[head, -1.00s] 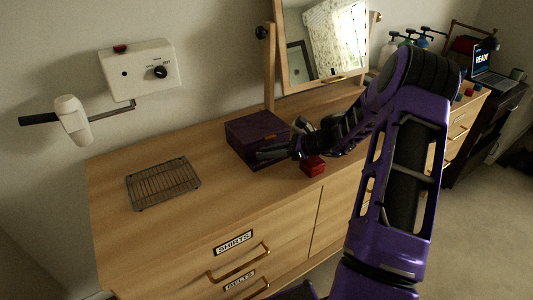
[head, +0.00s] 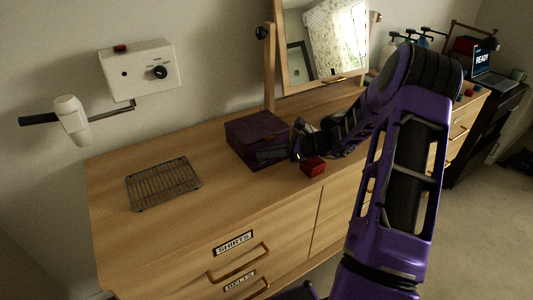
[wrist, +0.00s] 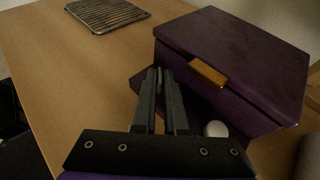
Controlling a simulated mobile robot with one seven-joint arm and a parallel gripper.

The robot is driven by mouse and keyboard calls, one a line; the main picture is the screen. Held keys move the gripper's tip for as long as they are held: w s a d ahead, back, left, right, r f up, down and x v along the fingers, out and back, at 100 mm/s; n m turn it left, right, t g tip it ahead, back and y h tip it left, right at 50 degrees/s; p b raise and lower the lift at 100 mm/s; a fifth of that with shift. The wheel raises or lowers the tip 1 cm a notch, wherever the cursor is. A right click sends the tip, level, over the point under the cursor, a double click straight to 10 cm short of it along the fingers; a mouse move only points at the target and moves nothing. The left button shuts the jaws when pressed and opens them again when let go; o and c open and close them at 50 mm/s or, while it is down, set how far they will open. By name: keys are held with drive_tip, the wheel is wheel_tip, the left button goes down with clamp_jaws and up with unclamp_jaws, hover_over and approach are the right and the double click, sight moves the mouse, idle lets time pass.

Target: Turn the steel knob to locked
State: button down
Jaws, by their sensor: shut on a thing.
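A dark purple box (head: 262,130) stands on the wooden dresser; in the wrist view its lid (wrist: 235,45) is down and a brass clasp (wrist: 208,74) shows on its front. A pale round piece (wrist: 216,129) sits right of the fingers, close to the box front.
A red block (head: 313,167) lies on the dresser (head: 215,200) just right of my gripper. A wire rack (head: 163,183) lies to the left, with bare wood between. A mirror (head: 325,45) stands behind. A white wall unit (head: 140,70) with a black dial hangs at left.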

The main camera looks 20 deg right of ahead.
drive_tip(key=shift+s+a+f+m+t+h+b, duration=0.1)
drive_tip(key=shift+m+t+h+b, duration=0.2)
drive_tip(key=shift+m+t+h, duration=0.15)
drive_tip(key=shift+s+a+f+m+t+h+b, duration=0.1)
drive_tip(key=shift+m+t+h+b, duration=0.2)
drive_tip(key=shift+m, duration=0.25)
drive_tip(key=m+t+h+b, duration=0.2)
drive_tip(key=b, duration=0.1)
drive_tip(key=shift+s+a+f, duration=0.1)
drive_tip(key=shift+a+f, duration=0.05)
drive_tip(key=shift+a+r+m+t+h+b, duration=0.1)
drive_tip(key=shift+m+t+h+b, duration=0.15)
drive_tip(key=shift+m+h+b, duration=0.35)
drive_tip(key=shift+a+r+m+t+h+b, duration=0.1)
drive_tip(key=shift+m+t+h+b, duration=0.1)
drive_tip(key=shift+m+h+b, duration=0.35)
drive_tip(key=shift+s+r+m+t+h, duration=0.1)
drive_tip(key=shift+m+t+h, duration=0.3)
drive_tip(key=shift+m+h, duration=0.75)
drive_tip(key=shift+h, duration=0.25)
drive_tip(key=c, duration=1.2)
unclamp_jaws()
drive_tip(key=shift+c, duration=0.2)
drive_tip(key=shift+r, duration=0.15)
